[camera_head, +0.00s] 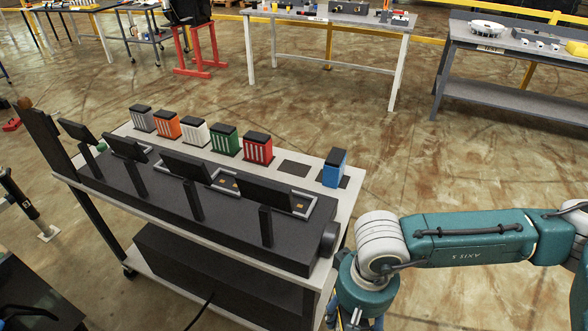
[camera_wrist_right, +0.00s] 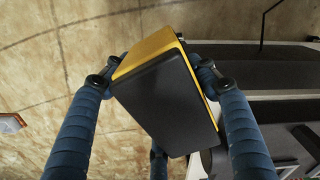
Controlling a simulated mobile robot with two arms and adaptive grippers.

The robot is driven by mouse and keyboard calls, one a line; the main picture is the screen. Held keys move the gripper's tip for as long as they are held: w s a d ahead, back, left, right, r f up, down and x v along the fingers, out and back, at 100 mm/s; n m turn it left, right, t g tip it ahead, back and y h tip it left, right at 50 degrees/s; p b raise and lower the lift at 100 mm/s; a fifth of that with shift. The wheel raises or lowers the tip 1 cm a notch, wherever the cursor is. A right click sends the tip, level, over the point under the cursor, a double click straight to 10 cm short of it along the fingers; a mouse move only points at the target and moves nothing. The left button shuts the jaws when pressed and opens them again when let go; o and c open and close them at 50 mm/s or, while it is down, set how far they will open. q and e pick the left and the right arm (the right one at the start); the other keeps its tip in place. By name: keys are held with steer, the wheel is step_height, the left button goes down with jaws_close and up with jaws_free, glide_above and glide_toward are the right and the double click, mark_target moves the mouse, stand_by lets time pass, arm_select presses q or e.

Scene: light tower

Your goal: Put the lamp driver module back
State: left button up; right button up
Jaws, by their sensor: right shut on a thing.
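My right gripper (camera_wrist_right: 155,80) is shut on a yellow module with a black face (camera_wrist_right: 165,95). In the head view my right arm comes in from the right and bends down beside the cart's right end; the gripper and the held module are mostly hidden there. The long dark unit (camera_head: 160,187) lies along the cart, with raised dark flaps and open framed bays. My left gripper is not in view.
Grey, orange, white, green and red modules (camera_head: 257,149) stand in a row on the cart top (camera_head: 352,192). A dark empty pad (camera_head: 294,168) lies between the red and the blue module (camera_head: 334,168). Workbenches stand at the back; the floor between is clear.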

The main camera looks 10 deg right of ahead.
steer(key=shift+s+d+f+n, duration=0.45)
steer(key=shift+d+f+n, duration=0.05)
steer(key=shift+f, duration=0.25)
steer(key=shift+a, duration=0.15)
steer(key=shift+w+a+n, duration=0.1)
steer(key=shift+a+n, duration=0.2)
steer(key=shift+a, duration=0.2)
steer(key=shift+d, duration=0.1)
